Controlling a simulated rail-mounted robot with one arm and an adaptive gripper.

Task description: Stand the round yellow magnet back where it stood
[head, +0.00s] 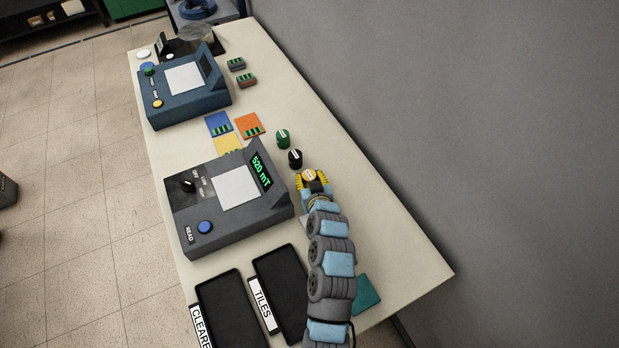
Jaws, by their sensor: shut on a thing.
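The round yellow magnet (309,175) is at the tip of my arm, right of the grey meter, with a pale mark on its top. My gripper (311,183) is shut on it. The gripper hides much of its sides, and I cannot tell whether its base touches the table. A black round magnet (295,158) and a green round magnet (283,139) stand upright just beyond it, roughly in line with it.
The grey meter (240,225) reads 520 mT. Blue, orange and yellow tiles (249,125) lie beyond it, with a blue device (185,100) farther back. Two black trays (279,290) and a teal square (367,294) are near. Bare table (385,215) lies to the right.

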